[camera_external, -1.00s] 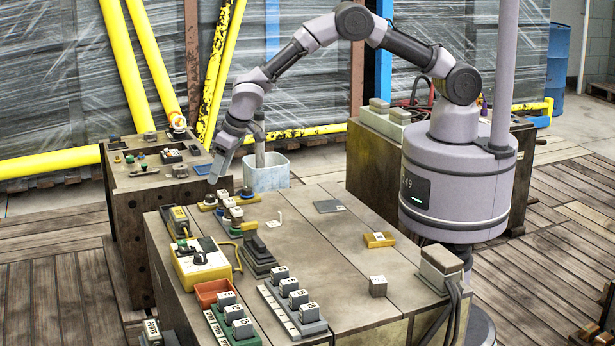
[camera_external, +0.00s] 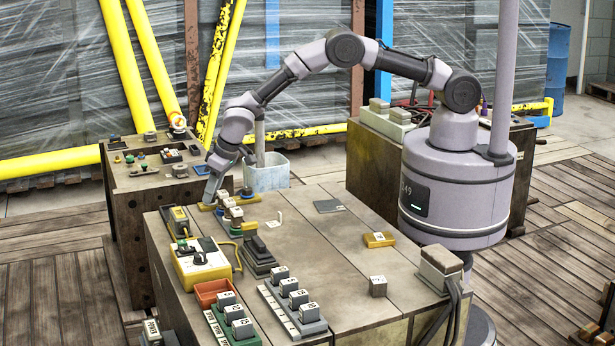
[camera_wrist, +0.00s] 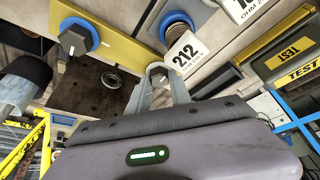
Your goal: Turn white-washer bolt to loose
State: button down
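My gripper (camera_external: 209,199) points down at the far left corner of the near bench, over a yellow strip (camera_external: 254,198). In the wrist view my gripper (camera_wrist: 160,80) has its two fingers apart, one on each side of a small bolt head with a pale, whitish ring (camera_wrist: 158,66). I cannot tell whether the fingers press on it. In the external view the gripper tip hides this bolt. A dark bolt with a blue washer (camera_wrist: 75,38) sits on the yellow strip to the left in the wrist view.
A yellow TEST device (camera_wrist: 288,55) lies at right.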

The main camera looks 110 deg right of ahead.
dwell(0.3)
jog(key=n+y+p, duration=0.1)
jog(key=n, duration=0.2)
jog(key=shift+d+r+t+p, duration=0.1)
jog(key=shift+t+p, duration=0.2)
jog(key=shift+p, duration=0.05)
jog(key=n, duration=0.1)
jog(key=n+y+b, duration=0.1)
jog(key=n, duration=0.2)
jog(key=shift+d+f+n+t+y, duration=0.1)
jog(key=shift+f+n+t+y, duration=0.15)
jog(key=shift+n+t+y, duration=0.05)
jog(key=n+y+b, duration=0.1)
jog(key=n, duration=0.1)
jog(key=n+b, duration=0.2)
jog(key=shift+d+n+y, duration=0.15)
jog(key=shift+n+y, duration=0.15)
jog(key=shift+y, duration=0.1)
jog(key=n+g+y, duration=0.1)
jog(key=n, duration=0.2)
jog(key=n+b, duration=0.1)
jog(key=n, duration=0.2)
jog(key=shift+d+g+y, duration=0.1)
jog(key=shift+g+y, duration=0.3)
jog(key=shift+n, duration=0.3)
jog(key=c, duration=1.2)
grip_release()
jog(key=shift+o, duration=0.2)
jog(key=shift+r, duration=0.1)
